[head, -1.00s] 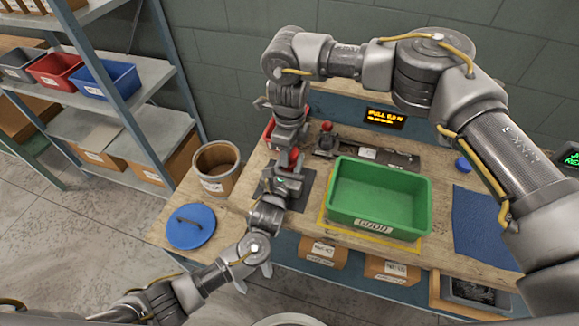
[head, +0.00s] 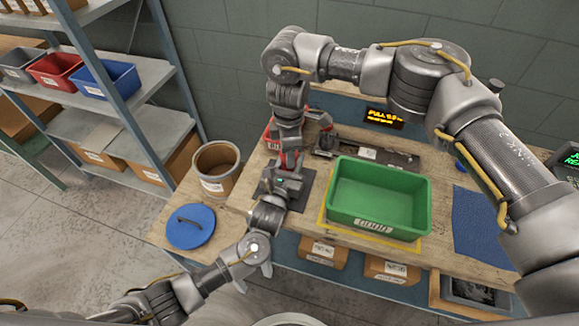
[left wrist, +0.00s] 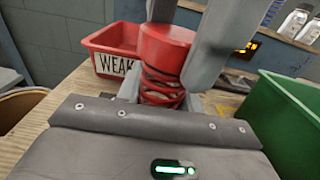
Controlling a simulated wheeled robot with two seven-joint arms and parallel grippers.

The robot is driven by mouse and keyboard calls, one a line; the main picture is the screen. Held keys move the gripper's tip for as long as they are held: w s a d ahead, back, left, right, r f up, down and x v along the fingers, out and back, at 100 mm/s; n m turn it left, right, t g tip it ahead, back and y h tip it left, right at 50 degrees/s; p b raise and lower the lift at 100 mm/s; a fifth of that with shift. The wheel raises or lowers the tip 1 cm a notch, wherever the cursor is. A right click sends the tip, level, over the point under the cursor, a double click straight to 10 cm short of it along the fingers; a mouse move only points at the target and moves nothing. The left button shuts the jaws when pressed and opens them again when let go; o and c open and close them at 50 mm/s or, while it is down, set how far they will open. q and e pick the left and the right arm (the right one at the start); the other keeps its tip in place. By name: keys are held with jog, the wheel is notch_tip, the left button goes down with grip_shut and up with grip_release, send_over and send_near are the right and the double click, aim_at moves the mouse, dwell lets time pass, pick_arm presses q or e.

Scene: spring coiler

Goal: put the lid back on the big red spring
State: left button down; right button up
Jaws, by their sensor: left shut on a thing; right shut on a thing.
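The big red spring (left wrist: 160,86) stands upright in the left wrist view, with its coils showing. Its red lid (left wrist: 166,46) sits at the top of the coils, roughly level; I cannot tell whether it is fully seated. My right gripper (head: 290,153) comes down from above and is shut on the lid; its grey fingers flank the lid in the left wrist view. My left gripper (head: 283,178) is shut on the spring lower down. In the head view the grippers hide most of the spring and lid.
A red bin marked WEAK (left wrist: 112,48) stands behind the spring. A green bin (head: 376,197) stands right of it on the bench. A round brown bin (head: 217,166) and a blue lid (head: 190,227) are at left. A blue mat (head: 483,228) lies at right.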

jog(key=m, duration=2.2)
jog(key=shift+f, duration=0.1)
jog(key=o, duration=1.1)
jog(key=shift+c, duration=0.6)
